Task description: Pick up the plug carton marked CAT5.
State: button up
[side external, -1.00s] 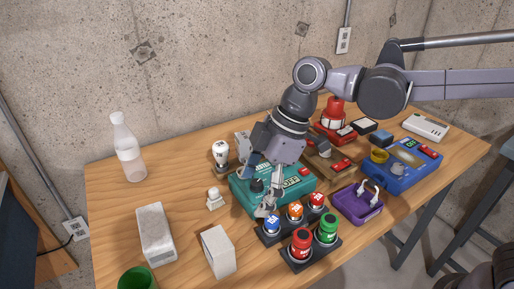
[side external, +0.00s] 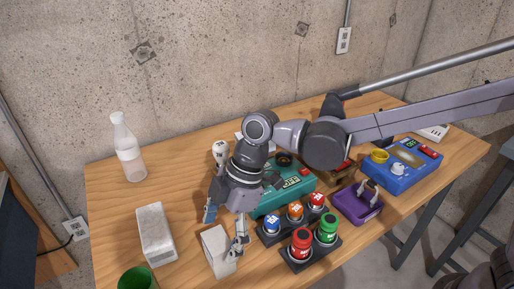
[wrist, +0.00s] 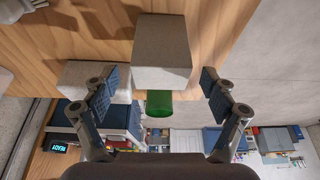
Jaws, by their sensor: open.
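Two pale cartons stand on the wooden table in the side view, and I cannot read CAT5 on either. The nearer carton (side external: 216,256) is upright near the front edge, partly covered by my gripper (side external: 223,231). In the wrist view this pale carton (wrist: 162,62) lies between and just ahead of the two open fingers of my gripper (wrist: 161,92), with space on both sides. The other carton (side external: 155,235) stands to the left; it also shows in the wrist view (wrist: 85,72), partly behind the left finger.
A green cup (side external: 136,280) stands at the front left, and a clear bottle (side external: 127,150) at the back left. Red and green buttons (side external: 302,243), a teal box (side external: 296,190) and a purple tray (side external: 352,205) crowd the right. Bare table lies between the cartons.

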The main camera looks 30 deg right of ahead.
jog(key=shift+x, duration=1.75)
jog(key=shift+d+f, duration=0.1)
jog(key=shift+d, duration=0.1)
jog(key=c, duration=1.3)
jog(key=shift+c, duration=0.2)
